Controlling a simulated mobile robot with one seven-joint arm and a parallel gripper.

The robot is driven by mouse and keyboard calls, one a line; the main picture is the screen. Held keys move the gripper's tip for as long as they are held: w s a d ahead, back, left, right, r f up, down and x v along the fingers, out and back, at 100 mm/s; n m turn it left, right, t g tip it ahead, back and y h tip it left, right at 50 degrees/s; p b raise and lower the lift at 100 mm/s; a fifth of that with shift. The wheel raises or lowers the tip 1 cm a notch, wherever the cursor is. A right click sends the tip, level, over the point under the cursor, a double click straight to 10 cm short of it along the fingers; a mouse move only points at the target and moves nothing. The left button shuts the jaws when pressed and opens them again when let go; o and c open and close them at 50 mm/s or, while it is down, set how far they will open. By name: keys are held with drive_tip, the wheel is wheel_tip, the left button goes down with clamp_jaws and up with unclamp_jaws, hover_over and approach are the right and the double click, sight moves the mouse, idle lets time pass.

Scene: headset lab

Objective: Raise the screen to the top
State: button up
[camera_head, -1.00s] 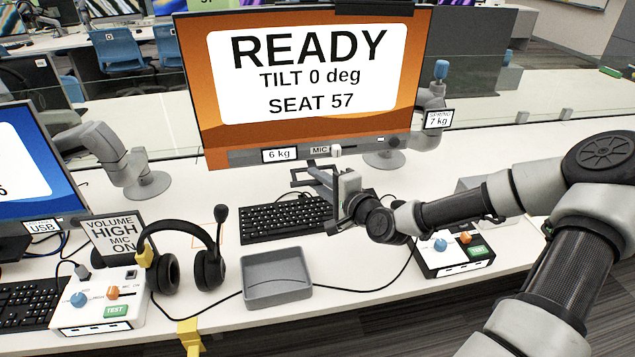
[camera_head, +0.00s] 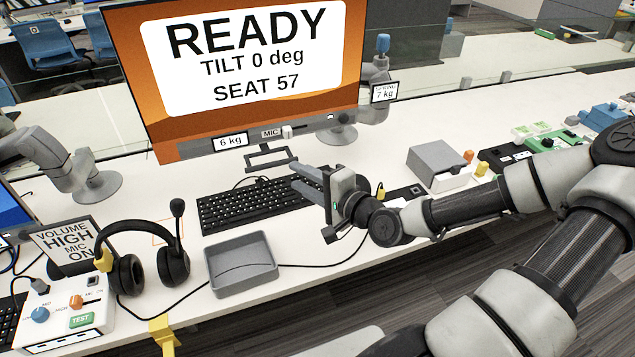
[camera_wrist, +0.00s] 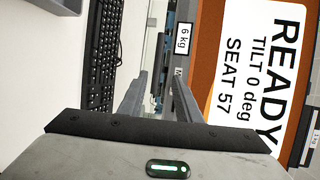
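The screen (camera_head: 260,60) is a large orange monitor reading READY, TILT 0 deg, SEAT 57. It is upright above the desk, on a grey arm at its right (camera_head: 375,75). A dark bracket-like handle (camera_head: 270,157) hangs under its lower edge. My gripper (camera_head: 298,175) is open and empty, its two fingers pointing left just below and right of the handle, over the keyboard's right end; I cannot tell whether they touch it. In the wrist view the fingers (camera_wrist: 158,95) are apart, and the screen (camera_wrist: 215,60) shows sideways at the right.
A keyboard (camera_head: 250,205), grey tray (camera_head: 242,265), headset (camera_head: 150,260) and control box (camera_head: 65,320) stand left and in front. A grey box (camera_head: 438,165) stands behind my arm at the right. Labels read 6 kg and SPRING 7 kg.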

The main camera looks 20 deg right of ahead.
drive_tip(key=shift+p+v, duration=1.1)
drive_tip(key=shift+v, duration=1.75)
